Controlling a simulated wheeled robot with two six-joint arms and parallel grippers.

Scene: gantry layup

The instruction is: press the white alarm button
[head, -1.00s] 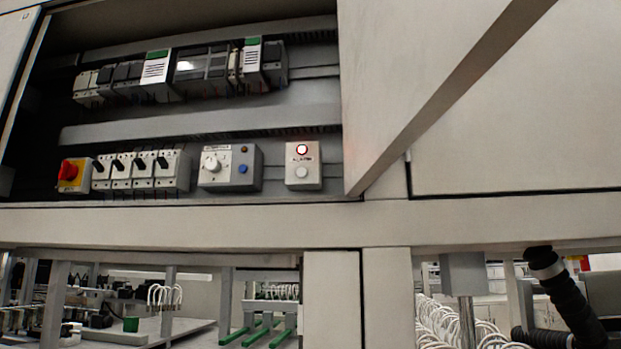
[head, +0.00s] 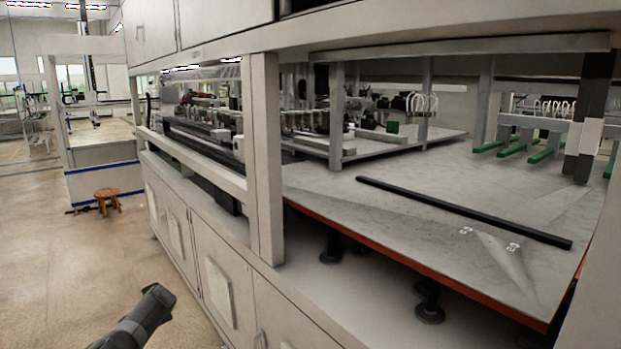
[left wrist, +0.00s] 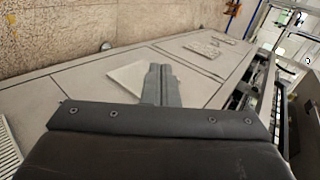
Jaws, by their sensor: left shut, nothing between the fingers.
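The white alarm button is in neither view now. My left gripper (left wrist: 161,70) shows in the left wrist view with its two fingers together and nothing between them. Pale cabinet fronts lie behind it, and no button is near its tips. In the head view a dark part of my left arm (head: 140,318) reaches in at the lower left, in front of the cabinets and apart from them. My right gripper is in neither view.
A long pale machine frame with lower cabinets (head: 215,290) runs along the right of the head view. Inside it, a grey table (head: 330,195) carries a black bar (head: 460,212). A wooden stool (head: 107,198) stands on the open floor (head: 60,270) at left.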

